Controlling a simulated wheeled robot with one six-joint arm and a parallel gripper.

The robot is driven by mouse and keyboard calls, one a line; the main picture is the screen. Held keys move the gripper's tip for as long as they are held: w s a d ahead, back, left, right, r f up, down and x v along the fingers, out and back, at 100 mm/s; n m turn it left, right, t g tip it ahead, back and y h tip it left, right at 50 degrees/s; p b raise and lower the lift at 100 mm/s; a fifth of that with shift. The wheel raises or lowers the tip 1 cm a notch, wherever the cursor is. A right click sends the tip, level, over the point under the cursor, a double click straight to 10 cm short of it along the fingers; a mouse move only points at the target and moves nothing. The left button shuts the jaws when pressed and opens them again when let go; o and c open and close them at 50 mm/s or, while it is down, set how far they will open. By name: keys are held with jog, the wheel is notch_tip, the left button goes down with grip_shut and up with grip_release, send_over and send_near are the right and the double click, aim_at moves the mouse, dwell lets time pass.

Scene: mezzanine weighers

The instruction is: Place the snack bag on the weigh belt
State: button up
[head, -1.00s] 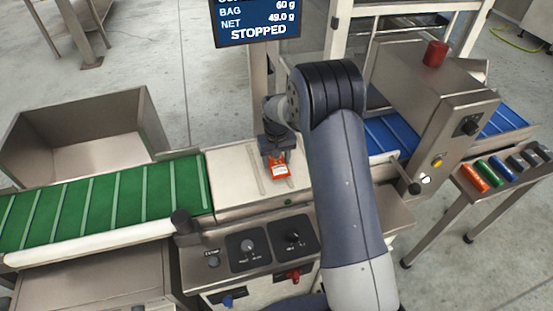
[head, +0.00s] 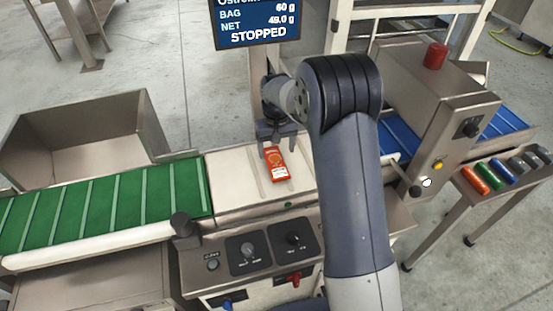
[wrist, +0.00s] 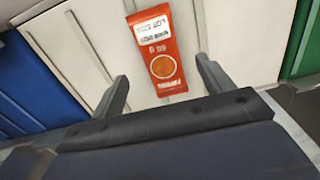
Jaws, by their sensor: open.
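The orange-red snack bag (head: 276,164) lies flat on the pale weigh belt (head: 235,180), between the green belt and the blue belt. In the wrist view the snack bag (wrist: 158,55) shows a white label and a round picture. My gripper (head: 277,138) is open and sits above and behind the bag, apart from it. In the wrist view its two fingers (wrist: 160,88) are spread on either side of the bag's near end, with clear gaps to it. Nothing is held.
A green cleated belt (head: 110,204) is at left and a blue belt (head: 400,140) at right. A screen (head: 258,22) reading STOPPED stands behind. A metal bin (head: 75,135) is at back left. A steel housing with a red lamp (head: 435,54) stands at right. Control knobs (head: 246,250) are in front.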

aim_at(277, 162)
jog(key=shift+r, duration=2.75)
